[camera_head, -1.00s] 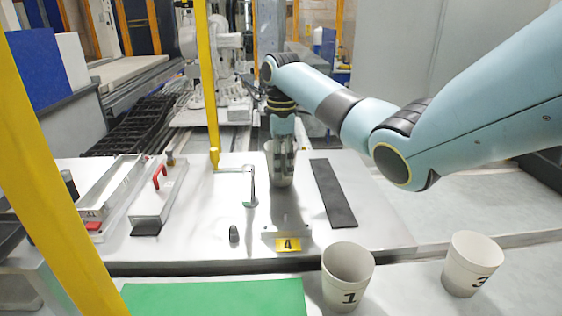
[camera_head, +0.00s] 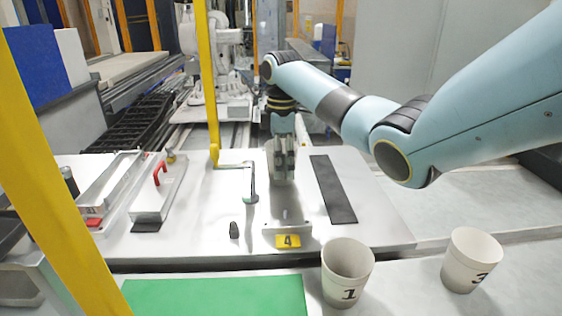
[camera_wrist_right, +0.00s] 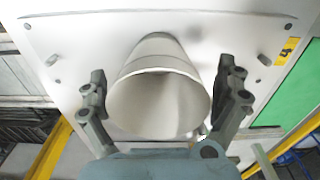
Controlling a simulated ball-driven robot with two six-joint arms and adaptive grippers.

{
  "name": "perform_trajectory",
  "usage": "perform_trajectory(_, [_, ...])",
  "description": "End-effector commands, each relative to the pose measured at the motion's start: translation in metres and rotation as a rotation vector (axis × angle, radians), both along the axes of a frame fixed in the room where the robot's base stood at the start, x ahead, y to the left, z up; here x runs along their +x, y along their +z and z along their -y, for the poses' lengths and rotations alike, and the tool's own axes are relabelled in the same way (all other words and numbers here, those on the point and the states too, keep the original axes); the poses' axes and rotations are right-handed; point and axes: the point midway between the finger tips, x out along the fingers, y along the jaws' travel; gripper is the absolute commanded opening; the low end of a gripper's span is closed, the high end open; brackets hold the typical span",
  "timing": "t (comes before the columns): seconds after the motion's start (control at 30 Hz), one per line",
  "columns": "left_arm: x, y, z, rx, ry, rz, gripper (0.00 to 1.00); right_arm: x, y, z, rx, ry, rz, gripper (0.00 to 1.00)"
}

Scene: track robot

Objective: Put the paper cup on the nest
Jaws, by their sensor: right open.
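A white paper cup (camera_head: 270,160) stands on the white plate (camera_head: 215,235) in the middle of the head view, partly hidden behind my right gripper. In the right wrist view the cup (camera_wrist_right: 155,95) has its open mouth toward the camera and its base toward the plate. My right gripper (camera_head: 284,178) is open; in the wrist view its fingers (camera_wrist_right: 165,92) are on either side of the cup, with gaps visible. I cannot tell which part is the nest. My left gripper is out of view.
Cups marked 1 (camera_head: 346,272) and 3 (camera_head: 471,260) stand at the front right. A yellow tag marked 4 (camera_head: 288,241), a dark strip (camera_head: 333,190) and a thin bracket (camera_head: 252,185) are near the gripper. A yellow post (camera_head: 207,80) rises to its left. A green panel (camera_head: 215,297) lies in front.

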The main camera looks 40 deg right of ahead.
Motion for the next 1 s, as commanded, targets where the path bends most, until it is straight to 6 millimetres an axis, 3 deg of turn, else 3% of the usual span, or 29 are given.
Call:
perform_trajectory(0.33, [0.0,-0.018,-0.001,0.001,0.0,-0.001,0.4,0.002,0.069,0.002,-0.003,-0.001,0.007,1.0])
perform_trajectory(0.5, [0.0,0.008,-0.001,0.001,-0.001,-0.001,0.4,0.0,0.108,0.002,0.0,0.0,0.0,1.0])
perform_trajectory(0.7, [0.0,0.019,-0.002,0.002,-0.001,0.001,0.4,0.001,0.119,0.002,0.0,0.0,0.001,1.0])
perform_trajectory(1.0, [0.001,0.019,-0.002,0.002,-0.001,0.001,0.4,0.001,0.118,0.002,0.0,0.0,0.001,1.0])
